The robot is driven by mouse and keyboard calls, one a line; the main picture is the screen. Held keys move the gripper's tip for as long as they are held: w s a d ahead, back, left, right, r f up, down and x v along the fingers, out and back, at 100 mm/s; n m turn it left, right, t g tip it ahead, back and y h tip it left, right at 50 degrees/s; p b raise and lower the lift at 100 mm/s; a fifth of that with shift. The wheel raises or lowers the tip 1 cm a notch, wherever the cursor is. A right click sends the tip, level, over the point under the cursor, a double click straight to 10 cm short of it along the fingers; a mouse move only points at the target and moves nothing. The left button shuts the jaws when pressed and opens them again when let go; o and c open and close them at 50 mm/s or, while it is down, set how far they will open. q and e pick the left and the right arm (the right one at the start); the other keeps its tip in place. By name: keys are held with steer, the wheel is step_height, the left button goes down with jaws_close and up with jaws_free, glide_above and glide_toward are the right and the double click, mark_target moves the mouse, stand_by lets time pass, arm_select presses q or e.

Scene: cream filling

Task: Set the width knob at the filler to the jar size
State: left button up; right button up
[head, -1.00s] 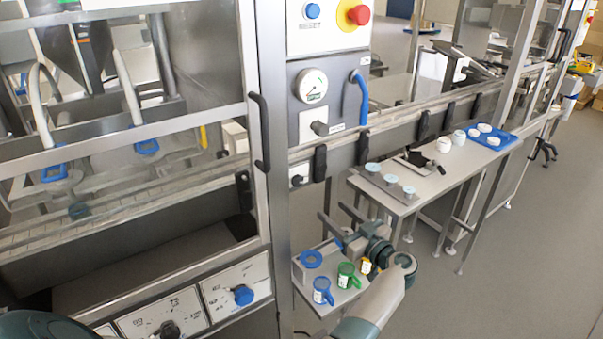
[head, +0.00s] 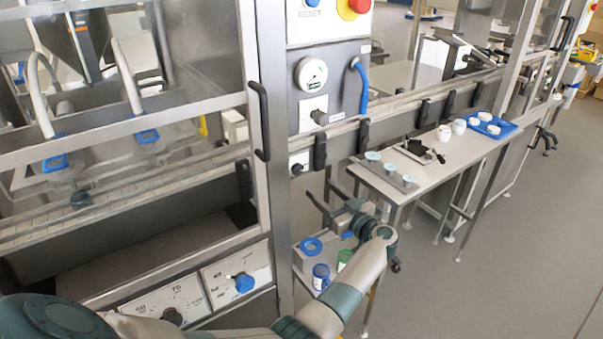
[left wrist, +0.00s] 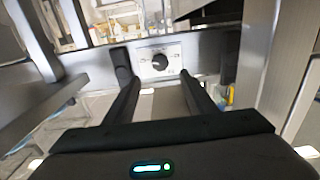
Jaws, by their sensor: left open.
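A small black knob (head: 297,169) on a pale plate sits low on the filler's front post. In the left wrist view a black knob (left wrist: 160,61) on a white marked plate shows between the fingertips; its marks are too small to read. My left gripper (head: 318,182) is open and empty, a little right of and below the small knob, apart from it. It also shows in the left wrist view (left wrist: 155,66). Lower left are a large black knob (head: 172,316) on a numbered dial and a blue knob (head: 244,283). My right gripper is out of view.
Below my gripper a shelf holds a blue ring (head: 311,246), a blue container (head: 321,276) and a green one (head: 344,260). A black door handle (head: 259,120) and rail clamps stick out nearby. A side table (head: 440,172) carries jars and a blue tray (head: 488,125).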

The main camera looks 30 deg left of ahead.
mark_target(299, 172)
arm_select(q)
steer(key=x, duration=1.1)
steer(key=shift+w+a, duration=0.2)
steer(key=shift+a, duration=0.1)
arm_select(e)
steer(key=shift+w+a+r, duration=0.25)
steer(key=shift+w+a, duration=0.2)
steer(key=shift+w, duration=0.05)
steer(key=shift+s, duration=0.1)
arm_select(q)
steer(key=shift+c, duration=0.5)
steer(key=c, duration=0.9)
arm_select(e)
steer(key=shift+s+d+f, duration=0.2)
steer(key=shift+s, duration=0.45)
